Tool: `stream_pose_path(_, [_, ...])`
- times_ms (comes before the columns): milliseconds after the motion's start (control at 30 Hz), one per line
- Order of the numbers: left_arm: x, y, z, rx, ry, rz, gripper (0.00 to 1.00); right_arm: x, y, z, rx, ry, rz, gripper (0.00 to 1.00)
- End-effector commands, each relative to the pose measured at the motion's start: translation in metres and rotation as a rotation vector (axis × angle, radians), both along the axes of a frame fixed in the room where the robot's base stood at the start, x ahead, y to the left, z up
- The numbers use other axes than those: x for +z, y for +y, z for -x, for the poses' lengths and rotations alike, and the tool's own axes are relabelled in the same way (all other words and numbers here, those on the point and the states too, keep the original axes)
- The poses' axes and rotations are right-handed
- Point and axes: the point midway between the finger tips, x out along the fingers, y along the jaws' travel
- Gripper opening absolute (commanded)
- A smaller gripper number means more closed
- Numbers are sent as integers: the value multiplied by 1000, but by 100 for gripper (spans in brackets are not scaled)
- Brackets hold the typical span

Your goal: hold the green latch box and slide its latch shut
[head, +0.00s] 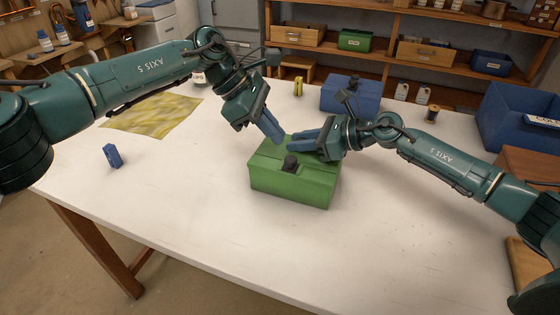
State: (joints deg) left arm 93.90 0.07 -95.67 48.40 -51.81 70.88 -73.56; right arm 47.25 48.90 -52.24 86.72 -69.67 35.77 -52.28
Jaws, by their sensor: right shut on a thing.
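The green latch box (305,188) stands upright on the white table near the middle. A black latch knob (290,162) sits on its top, towards the front. My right gripper (293,143) reaches in from the right over the box's back top edge, its blue fingers pointing left. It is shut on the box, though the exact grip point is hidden. My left gripper (279,139) points down at the box's back left, close to the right fingertips. Its fingers look close together, and I cannot tell whether they are open or touch the box.
A blue box (345,98) with a black knob stands behind. A yellow cloth (150,116) and a small blue object (113,155) lie left. A spool (432,113), white bottles (402,91) and a large blue bin (515,122) are at the back right. The table's front is clear.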

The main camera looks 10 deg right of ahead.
Motion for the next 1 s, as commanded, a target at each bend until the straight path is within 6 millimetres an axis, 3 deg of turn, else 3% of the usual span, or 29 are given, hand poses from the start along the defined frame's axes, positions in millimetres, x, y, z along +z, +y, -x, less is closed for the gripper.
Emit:
stream_pose_path(33, [-15, 5, 3, 23, 15, 76, 1, 0, 0, 0, -1, 0, 0, 0])
stream_pose_path(200, [-46, 14, 18, 138, 34, 314, 0, 0, 0, 0, -1, 0, 0, 0])
stream_pose_path(400, [-62, 40, 44, 336, 52, 559, 0, 0, 0, 0, -1, 0, 0, 0])
stream_pose_path(800, [-55, 114, 97, 753, 56, 844, 0, 0, 0, 0, -1, 0, 0, 0])
stream_pose_path(1000, [-51, 128, 106, 828, 53, 876, 0, 0, 0, 0, 0, 0, 0, 0])
